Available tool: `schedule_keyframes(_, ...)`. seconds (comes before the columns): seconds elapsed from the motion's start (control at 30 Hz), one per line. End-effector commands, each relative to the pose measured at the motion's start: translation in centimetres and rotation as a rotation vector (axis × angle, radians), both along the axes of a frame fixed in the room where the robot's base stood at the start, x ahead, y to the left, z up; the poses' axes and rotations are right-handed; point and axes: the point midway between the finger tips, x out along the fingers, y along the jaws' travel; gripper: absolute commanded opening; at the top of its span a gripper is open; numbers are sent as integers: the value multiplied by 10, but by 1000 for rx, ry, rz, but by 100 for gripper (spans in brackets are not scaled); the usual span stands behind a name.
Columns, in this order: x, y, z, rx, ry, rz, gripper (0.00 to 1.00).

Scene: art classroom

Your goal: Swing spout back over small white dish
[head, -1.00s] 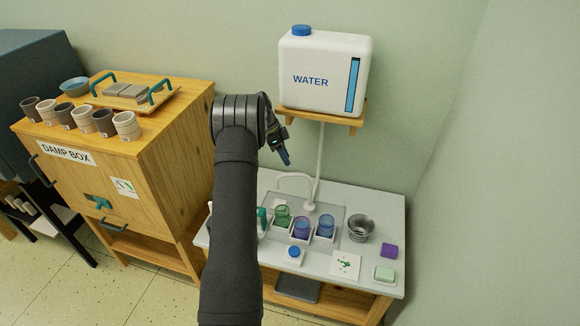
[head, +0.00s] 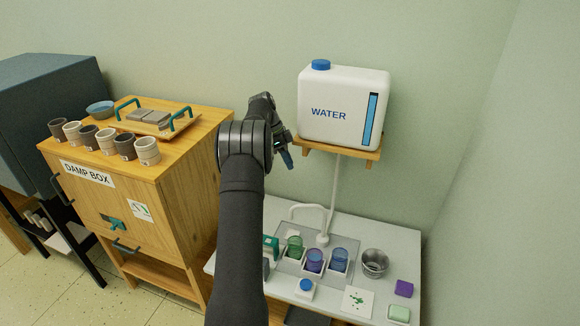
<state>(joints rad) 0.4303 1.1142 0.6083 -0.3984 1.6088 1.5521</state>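The white spout (head: 307,207) rises from its base on the grey-white counter and arches to the left, its tip above the area behind the green cup (head: 294,246). Purple (head: 315,261) and blue (head: 339,260) cups stand to the right of the green one, with small white holders showing around their bottoms. I cannot tell which white piece is the small white dish; my arm and the cups hide part of this area. My gripper (head: 287,158) is in the air left of the water tank, well above the spout and apart from it. Its finger opening is too small to judge.
A white water tank (head: 343,108) sits on a wooden wall shelf, with a pipe down to the spout. A metal bowl (head: 374,263), purple block (head: 403,288) and blue-capped white item (head: 305,288) stand on the counter. A wooden damp box (head: 88,213) is at left.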

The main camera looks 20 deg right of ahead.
Motion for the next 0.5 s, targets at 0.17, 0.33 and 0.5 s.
schedule_keyframes(0.17,-7,-9,-25,-96,18,41,0)
schedule_keyframes(0.33,-21,-26,-50,-250,-10,135,0)
schedule_keyframes(0.5,-46,-26,-50,-312,-143,144,0)
